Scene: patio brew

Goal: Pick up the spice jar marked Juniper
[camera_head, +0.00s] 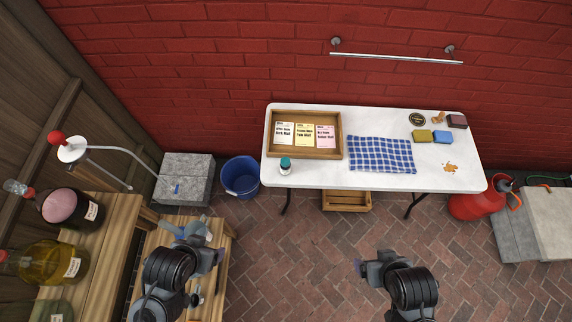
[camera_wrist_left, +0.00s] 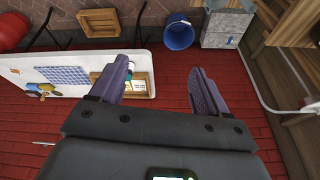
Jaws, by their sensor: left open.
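A small jar with a teal lid and white body (camera_head: 285,165) stands upright at the front left corner of the white table (camera_head: 380,183); its label is too small to read. In the left wrist view its teal lid (camera_wrist_left: 131,66) shows beside a finger, partly hidden. My left gripper (camera_wrist_left: 160,85) is open with nothing between its fingers. In the head view the left gripper (camera_head: 193,232) is over the wooden bench, left of and nearer than the jar. My right gripper (camera_head: 362,268) is in front of the table, apart from everything; its jaws are unclear.
A wooden tray (camera_head: 340,135) with malt packets stands just behind the jar. A checked cloth (camera_head: 382,155), two sponges and small items lie further right. A blue bucket (camera_head: 240,177) is on the floor left of the table. Glass vessels stand on a wooden bench (camera_head: 112,230) at left.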

